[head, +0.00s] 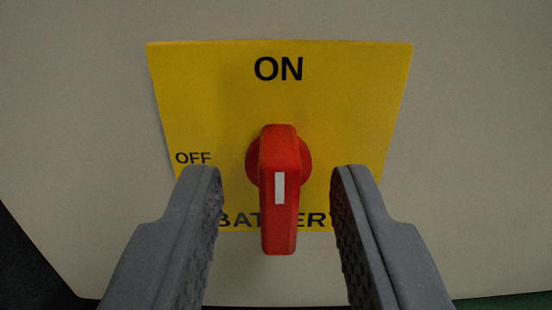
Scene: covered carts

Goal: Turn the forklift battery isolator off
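The battery isolator is a red rotary handle (279,220) on a round red base (306,160), set on a yellow plate (330,105). The plate reads ON at the top, OFF at the left and BATTERY, partly hidden, at the bottom. The handle stands upright in the picture, in line with ON and not turned toward OFF. A white mark shows on its face. My gripper (278,172) is open, with one grey finger on each side of the handle. Gaps show between both fingers and the handle. The fingers cover parts of the plate's lower corners.
The plate is on a broad pale panel (480,130), which is bare around it. A dark area (25,270) lies beyond the panel's lower left edge, and a dark green strip (510,303) shows at the lower right. No obstacle shows around the handle.

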